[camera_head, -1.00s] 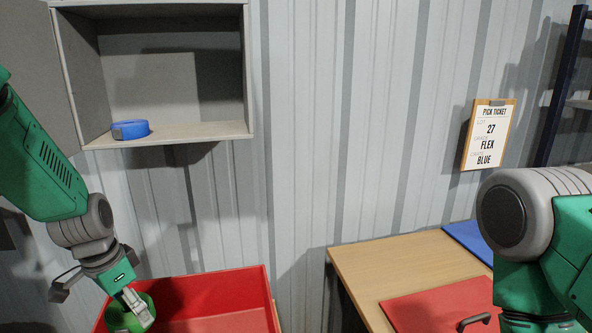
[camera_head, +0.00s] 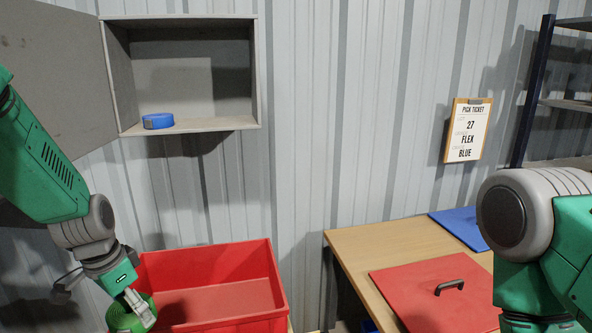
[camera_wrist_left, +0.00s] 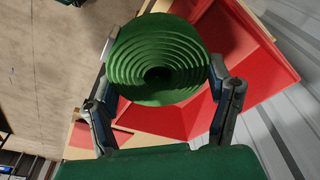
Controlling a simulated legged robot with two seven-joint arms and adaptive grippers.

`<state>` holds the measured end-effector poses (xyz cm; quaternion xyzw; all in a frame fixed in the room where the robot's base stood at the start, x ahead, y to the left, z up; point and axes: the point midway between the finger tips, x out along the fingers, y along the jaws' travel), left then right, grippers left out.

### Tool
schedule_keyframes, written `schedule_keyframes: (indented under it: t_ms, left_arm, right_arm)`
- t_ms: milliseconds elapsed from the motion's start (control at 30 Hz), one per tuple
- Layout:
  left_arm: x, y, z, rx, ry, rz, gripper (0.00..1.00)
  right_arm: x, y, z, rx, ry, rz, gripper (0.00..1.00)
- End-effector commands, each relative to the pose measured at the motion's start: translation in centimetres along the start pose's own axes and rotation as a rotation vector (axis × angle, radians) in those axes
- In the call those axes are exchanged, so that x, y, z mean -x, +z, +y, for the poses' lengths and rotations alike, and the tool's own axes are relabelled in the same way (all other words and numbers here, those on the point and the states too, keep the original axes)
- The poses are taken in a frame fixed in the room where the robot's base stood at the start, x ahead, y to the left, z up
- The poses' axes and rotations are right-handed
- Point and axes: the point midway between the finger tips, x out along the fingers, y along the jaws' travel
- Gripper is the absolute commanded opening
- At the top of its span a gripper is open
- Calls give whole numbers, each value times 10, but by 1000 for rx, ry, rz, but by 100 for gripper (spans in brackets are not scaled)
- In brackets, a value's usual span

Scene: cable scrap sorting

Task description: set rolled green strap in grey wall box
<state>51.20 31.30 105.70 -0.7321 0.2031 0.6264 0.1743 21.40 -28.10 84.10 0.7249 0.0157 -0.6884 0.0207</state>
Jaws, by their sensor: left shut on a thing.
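The rolled green strap (camera_head: 124,318) is at the lower left of the head view, in my left gripper (camera_head: 140,305). In the left wrist view the green strap (camera_wrist_left: 158,65) shows as a coiled roll, with the left gripper's fingers (camera_wrist_left: 160,85) shut on its two sides. The grey wall box (camera_head: 192,127) hangs on the wall at the upper left, its door (camera_head: 60,80) swung open to the left. A blue rolled strap (camera_head: 158,121) lies inside on its floor, at the left. The gripper is well below the box. My right gripper is not in view.
An open red crate (camera_head: 262,255) stands right beside the left gripper, below the wall box. A wooden table (camera_head: 350,262) at the right bears a red lid (camera_head: 430,292) with a handle and a blue panel (camera_head: 462,228). A pick ticket (camera_head: 466,130) hangs on the wall.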

Motion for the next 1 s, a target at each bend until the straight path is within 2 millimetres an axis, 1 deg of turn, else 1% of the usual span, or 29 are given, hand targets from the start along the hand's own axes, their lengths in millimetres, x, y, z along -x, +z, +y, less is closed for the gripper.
schedule_keyframes:
  t_ms: [33,233,367,467,567,700,800,900,1000]
  left_arm:
    - [-11,3,7,13,2,-3,38]
    - [-36,9,26,85,-2,-1,38]
    - [-54,17,44,142,-8,1,38]
    - [-72,25,58,197,-14,2,38]
    - [-94,36,75,262,-23,-1,38]
    - [-131,57,102,378,-43,-5,38]
    - [-148,71,117,450,-60,-5,38]
    - [-158,81,127,499,-72,-3,38]
    - [-162,86,131,527,-80,-1,38]
  right_arm:
    - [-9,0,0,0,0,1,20]
    - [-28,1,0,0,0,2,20]
    - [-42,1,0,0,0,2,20]
    - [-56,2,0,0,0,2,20]
    - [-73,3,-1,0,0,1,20]
    - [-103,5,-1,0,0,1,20]
    - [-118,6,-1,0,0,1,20]
    - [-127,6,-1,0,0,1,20]
    - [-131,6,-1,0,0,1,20]
